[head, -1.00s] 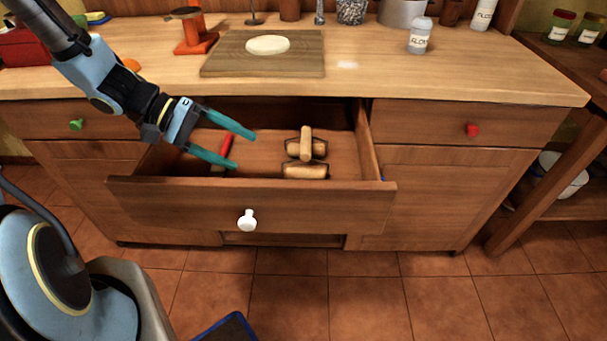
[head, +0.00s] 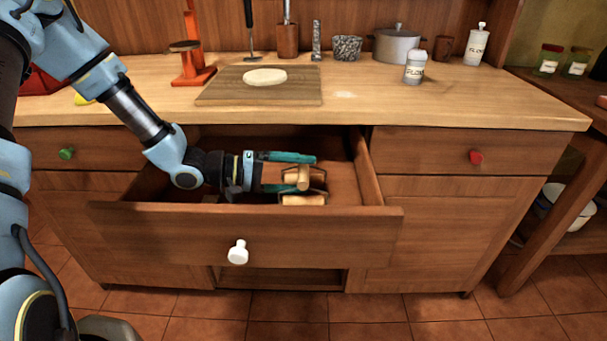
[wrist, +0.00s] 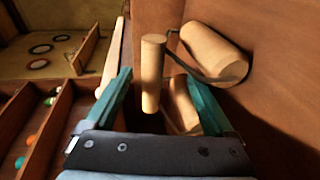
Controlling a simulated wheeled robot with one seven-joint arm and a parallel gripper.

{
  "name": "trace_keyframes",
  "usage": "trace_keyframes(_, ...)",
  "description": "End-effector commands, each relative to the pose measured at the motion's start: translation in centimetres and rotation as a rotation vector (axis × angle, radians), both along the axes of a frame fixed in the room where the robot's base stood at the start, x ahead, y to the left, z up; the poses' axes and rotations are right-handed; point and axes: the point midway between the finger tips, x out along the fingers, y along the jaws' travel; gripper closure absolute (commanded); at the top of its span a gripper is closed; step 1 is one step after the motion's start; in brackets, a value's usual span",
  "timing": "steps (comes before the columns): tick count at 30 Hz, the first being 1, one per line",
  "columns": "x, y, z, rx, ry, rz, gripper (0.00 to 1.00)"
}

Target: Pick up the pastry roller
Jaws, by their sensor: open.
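The pastry roller (head: 300,178) lies in the open drawer (head: 345,185), with pale wooden rollers and a wooden handle joined by a dark metal frame. In the wrist view the roller's handle (wrist: 152,75) stands between my fingers, with one thick roller (wrist: 212,52) beyond the fingertips and another low between the fingers. My gripper (head: 290,173) is inside the drawer, pointing right, its teal fingers apart around part of the roller. In the wrist view my gripper (wrist: 158,95) is open. The fingers partly hide the lower roller, and I cannot tell whether they touch it.
The drawer front with its white knob (head: 238,252) stands out toward me. Above is the countertop (head: 420,108), with a board (head: 215,95) holding flat dough, an orange stand (head: 192,62), a pot (head: 397,45) and a flour shaker (head: 415,68). The drawer's right side is clear.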

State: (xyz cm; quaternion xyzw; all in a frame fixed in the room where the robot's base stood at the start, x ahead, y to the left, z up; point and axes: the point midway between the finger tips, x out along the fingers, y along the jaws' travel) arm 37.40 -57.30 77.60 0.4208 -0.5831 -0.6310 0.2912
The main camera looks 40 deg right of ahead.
Motion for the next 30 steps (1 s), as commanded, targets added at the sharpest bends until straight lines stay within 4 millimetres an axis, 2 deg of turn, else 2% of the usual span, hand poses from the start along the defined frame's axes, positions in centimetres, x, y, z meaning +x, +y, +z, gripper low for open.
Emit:
trace_keyframes(3,-0.46,-0.74,-0.14,0.0,-0.001,-0.001,0.12)
trace_keyframes(10,-0.47,-0.81,-0.22,0.0,-0.001,0.0,0.12)
trace_keyframes(30,-0.45,-0.77,-0.25,0.002,-0.001,0.0,0.87)
